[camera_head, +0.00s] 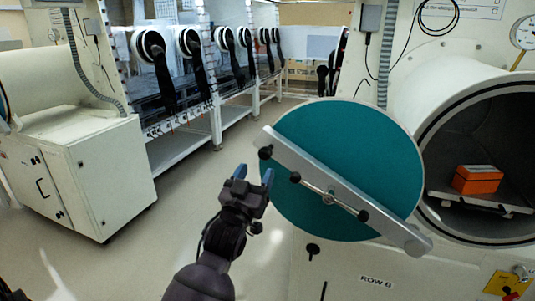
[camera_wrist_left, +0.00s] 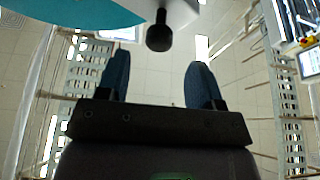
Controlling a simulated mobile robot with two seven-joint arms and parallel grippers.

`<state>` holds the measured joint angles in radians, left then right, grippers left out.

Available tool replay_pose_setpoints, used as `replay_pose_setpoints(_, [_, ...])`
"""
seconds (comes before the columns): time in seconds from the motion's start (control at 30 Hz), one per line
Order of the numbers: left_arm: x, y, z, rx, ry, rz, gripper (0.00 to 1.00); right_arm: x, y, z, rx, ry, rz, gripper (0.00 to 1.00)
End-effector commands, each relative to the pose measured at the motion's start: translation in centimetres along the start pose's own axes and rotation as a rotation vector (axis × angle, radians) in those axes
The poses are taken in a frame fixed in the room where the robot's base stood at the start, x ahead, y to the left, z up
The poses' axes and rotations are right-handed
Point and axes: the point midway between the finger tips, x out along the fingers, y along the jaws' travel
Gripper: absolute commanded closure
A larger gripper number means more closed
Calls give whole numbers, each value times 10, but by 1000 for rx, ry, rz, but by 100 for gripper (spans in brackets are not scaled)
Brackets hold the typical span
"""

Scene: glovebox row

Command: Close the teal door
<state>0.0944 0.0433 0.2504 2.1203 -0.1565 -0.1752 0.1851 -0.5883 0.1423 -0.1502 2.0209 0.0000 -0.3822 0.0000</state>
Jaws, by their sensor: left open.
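The teal door (camera_head: 370,140) is a round disc that stands open to the left of the round chamber opening (camera_head: 480,150). A grey bar (camera_head: 310,170) with black knobs crosses its face diagonally. My left gripper (camera_head: 254,174) is open and empty, just left of the bar's upper-left end. A black knob (camera_head: 266,153) sits at that end, close to the fingertips. In the left wrist view the knob (camera_wrist_left: 159,36) is ahead of the two blue fingers (camera_wrist_left: 160,80), apart from them, with the teal door edge (camera_wrist_left: 80,12) at the upper left. My right gripper is out of view.
An orange box (camera_head: 477,180) lies on a tray (camera_head: 480,202) inside the chamber. A white cabinet (camera_head: 100,175) stands at left, and gloveboxes with black gloves (camera_head: 195,62) line the back. Open floor (camera_head: 185,200) lies left of the door.

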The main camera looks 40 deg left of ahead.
Motion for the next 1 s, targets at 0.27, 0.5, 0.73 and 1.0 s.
replay_pose_setpoints(0.27, [44,0,-1,-1,1,0,40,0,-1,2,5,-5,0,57])
replay_pose_setpoints(0.5, [66,0,1,0,-2,0,40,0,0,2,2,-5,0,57])
replay_pose_setpoints(0.73, [70,0,1,0,-3,0,40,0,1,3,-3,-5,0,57])
replay_pose_setpoints(1.0, [70,0,1,0,-3,0,58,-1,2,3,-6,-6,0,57])
